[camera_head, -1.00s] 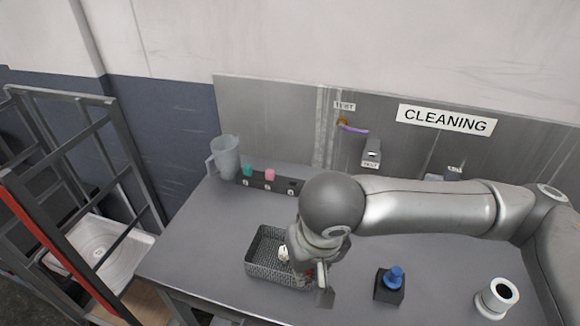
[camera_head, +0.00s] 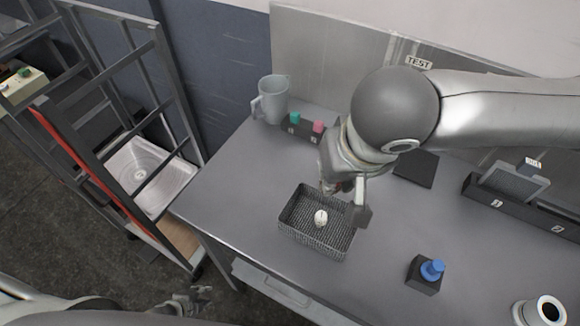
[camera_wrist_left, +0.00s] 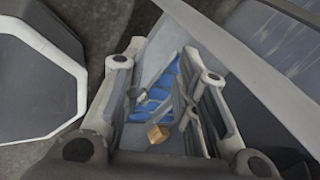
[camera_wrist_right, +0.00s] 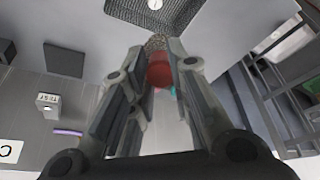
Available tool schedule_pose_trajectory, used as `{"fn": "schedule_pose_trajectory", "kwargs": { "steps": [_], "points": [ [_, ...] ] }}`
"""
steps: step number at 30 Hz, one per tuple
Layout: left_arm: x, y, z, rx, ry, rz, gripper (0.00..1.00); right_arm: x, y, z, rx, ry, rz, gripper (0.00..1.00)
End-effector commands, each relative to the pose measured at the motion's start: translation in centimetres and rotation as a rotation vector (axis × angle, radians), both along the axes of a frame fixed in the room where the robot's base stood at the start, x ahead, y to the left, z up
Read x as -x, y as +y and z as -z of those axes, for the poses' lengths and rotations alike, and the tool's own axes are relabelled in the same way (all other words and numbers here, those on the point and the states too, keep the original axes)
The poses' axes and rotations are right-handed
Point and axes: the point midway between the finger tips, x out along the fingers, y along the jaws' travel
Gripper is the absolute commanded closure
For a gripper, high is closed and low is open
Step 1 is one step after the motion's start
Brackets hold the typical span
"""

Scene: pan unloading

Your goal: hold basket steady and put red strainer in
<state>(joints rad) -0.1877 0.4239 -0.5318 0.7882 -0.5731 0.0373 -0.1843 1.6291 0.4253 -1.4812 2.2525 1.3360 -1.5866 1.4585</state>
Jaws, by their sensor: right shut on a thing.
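A grey mesh basket (camera_head: 335,245) stands on the table near its front left edge, with a small white item (camera_head: 321,218) inside. The basket also shows at the top of the right wrist view (camera_wrist_right: 125,10). My right gripper (camera_head: 347,192) is above the basket's back right side. In the right wrist view it is shut on a red piece with mesh at its end, the red strainer (camera_wrist_right: 159,70); the fingers hide part of it. My left gripper (camera_head: 190,300) is low at the front left, away from the basket, with its fingers apart and nothing visibly held.
A jug (camera_head: 272,100) and a dark rack (camera_head: 300,131) with green and pink items stand at the back left. A black block with a blue top (camera_head: 430,270) is right of the basket. A shelf frame (camera_head: 165,90) stands left of the table.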

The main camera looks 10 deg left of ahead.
Motion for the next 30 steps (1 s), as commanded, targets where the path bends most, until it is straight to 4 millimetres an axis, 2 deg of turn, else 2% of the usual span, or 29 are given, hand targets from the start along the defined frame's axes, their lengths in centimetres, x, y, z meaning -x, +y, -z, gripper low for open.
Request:
{"fn": "schedule_pose_trajectory", "kwargs": {
  "steps": [1,4,9,12,17,21,27,30],
  "points": [
    [-1.3,0.9,-1.0,-0.044,-0.029,0.146,0.72,0.0,0.0,0.0,0.0,0.0,0.0,1.0],
    [-2.8,2.0,-2.7,-0.127,-0.068,0.446,0.72,0.0,0.0,0.0,0.0,0.0,0.0,1.0],
    [-3.9,4.9,-5.9,-0.274,-0.103,0.913,0.72,0.0,0.0,0.0,0.0,0.0,0.0,1.0],
    [-4.8,7.1,-8.1,-0.362,-0.118,1.122,0.72,0.0,0.0,0.0,0.0,0.0,0.0,1.0],
    [-7.4,10.7,-12.8,-0.512,-0.155,1.353,0.72,0.0,0.0,0.0,0.0,0.0,0.0,1.0],
    [-10.4,13.2,-17.9,-0.649,-0.205,1.481,0.72,0.0,0.0,0.0,0.0,0.0,0.0,1.0],
    [-14.1,15.2,-26.1,-0.844,-0.282,1.621,0.72,0.0,0.0,0.0,0.0,0.0,0.0,1.0],
    [-15.8,15.2,-30.6,-0.934,-0.329,1.682,0.72,0.0,0.0,0.0,0.0,0.0,0.0,1.0]
  ]
}}
